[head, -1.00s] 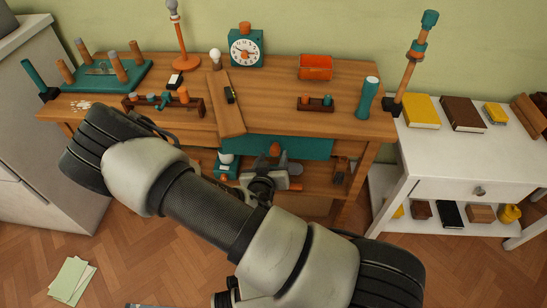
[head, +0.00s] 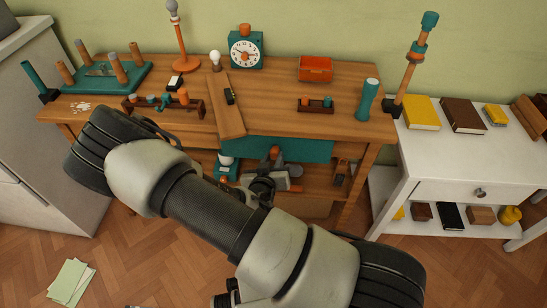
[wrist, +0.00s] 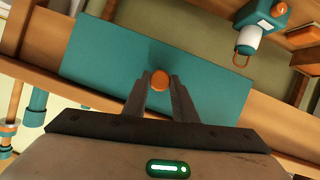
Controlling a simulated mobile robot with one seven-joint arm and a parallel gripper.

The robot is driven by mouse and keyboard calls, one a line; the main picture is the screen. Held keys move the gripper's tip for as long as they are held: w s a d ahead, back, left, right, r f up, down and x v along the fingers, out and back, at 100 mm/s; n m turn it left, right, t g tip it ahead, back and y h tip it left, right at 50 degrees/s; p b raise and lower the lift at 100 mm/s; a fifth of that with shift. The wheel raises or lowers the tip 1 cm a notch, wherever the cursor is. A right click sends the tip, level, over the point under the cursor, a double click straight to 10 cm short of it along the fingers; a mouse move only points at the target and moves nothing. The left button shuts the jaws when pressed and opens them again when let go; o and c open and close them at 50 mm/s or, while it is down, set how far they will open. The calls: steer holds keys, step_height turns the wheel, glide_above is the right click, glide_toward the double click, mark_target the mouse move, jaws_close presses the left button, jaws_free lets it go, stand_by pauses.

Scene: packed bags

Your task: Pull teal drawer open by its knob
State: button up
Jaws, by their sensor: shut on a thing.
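The teal drawer (head: 305,149) is under the front edge of the wooden workbench. Its wide flat front fills the middle of the wrist view (wrist: 215,85). The round orange knob (head: 275,151) is on the middle of that front and shows clearly in the wrist view (wrist: 160,80). My gripper (wrist: 160,84) is shut on the knob, with one dark finger on each side of it. In the head view my gripper (head: 273,168) is below the knob, partly hidden by my arm. I cannot tell whether the drawer front stands out from the bench.
The workbench top (head: 290,115) carries a clock (head: 245,48), a red bin (head: 315,68) and a teal cylinder (head: 367,99). A teal and white object (head: 227,166) stands on the lower shelf left of my gripper. A white side table (head: 440,160) is at the right.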

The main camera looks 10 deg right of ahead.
steer(key=shift+s+a, duration=0.3)
steer(key=shift+s, duration=0.55)
steer(key=shift+s+a, duration=0.25)
steer(key=shift+s, duration=0.6)
steer(key=shift+s+a, duration=0.3)
steer(key=shift+s, duration=0.55)
steer(key=s+a+b, duration=0.1)
steer(key=s+a, duration=0.1)
steer(key=s, duration=0.3)
steer(key=shift+s, duration=0.4)
steer(key=shift+s+a, duration=0.3)
steer(key=shift+s, duration=0.65)
steer(key=shift+s+a, duration=0.3)
steer(key=shift+s, duration=0.65)
steer(key=shift+s+a, duration=0.3)
steer(key=shift+s, duration=0.65)
